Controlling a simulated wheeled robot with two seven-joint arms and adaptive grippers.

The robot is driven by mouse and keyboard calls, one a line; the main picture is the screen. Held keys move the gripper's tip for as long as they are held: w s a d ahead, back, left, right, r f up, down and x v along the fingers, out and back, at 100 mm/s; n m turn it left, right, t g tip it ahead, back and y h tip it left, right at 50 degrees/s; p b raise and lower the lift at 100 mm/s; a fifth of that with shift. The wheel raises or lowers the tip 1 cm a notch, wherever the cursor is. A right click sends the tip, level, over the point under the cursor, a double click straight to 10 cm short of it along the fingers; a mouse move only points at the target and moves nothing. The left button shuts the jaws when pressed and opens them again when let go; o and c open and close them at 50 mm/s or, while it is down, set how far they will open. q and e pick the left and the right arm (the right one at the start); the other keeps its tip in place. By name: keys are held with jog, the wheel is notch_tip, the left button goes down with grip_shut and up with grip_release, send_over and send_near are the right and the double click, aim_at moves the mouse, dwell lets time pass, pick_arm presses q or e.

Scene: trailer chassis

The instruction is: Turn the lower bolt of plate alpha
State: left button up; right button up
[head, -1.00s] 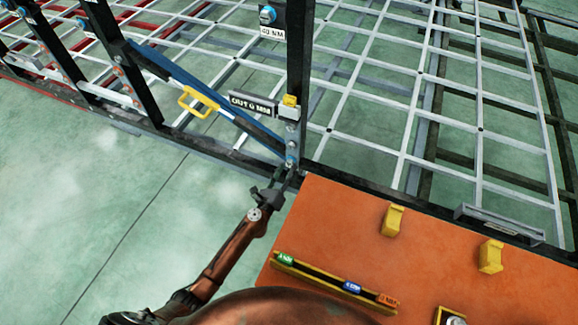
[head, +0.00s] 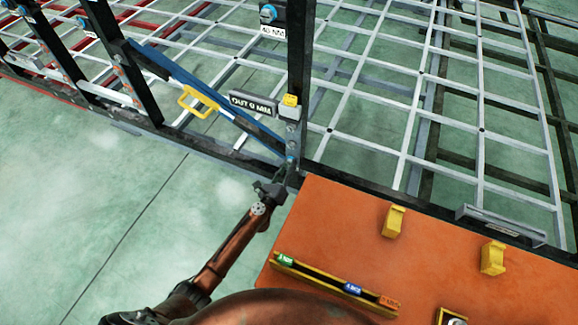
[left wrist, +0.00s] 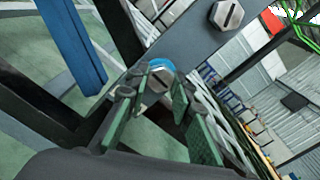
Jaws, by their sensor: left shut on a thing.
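The lower bolt, slotted with a blue ring, shows in the left wrist view (left wrist: 159,77) between the fingers of my left gripper (left wrist: 157,98). The gripper is shut on it. In the head view my left gripper (head: 288,172) is at the foot of the black post, and its tips partly hide the bolt. The grey plate (left wrist: 192,38) carries a second slotted silver bolt (left wrist: 228,14), farther up and clear of the fingers. I cannot read a plate name. My right gripper is not in view.
A blue diagonal bar (head: 215,98) with a yellow handle (head: 197,101) meets the post's foot. A sign reading "OUT 9 MM" (head: 253,104) is beside the post. An orange table (head: 335,225) with yellow brackets and a tool rail (head: 318,273) lies to the right. Floor at left is clear.

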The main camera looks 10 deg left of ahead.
pick_arm(q)
grip_shut()
jog(key=shift+m, duration=0.3)
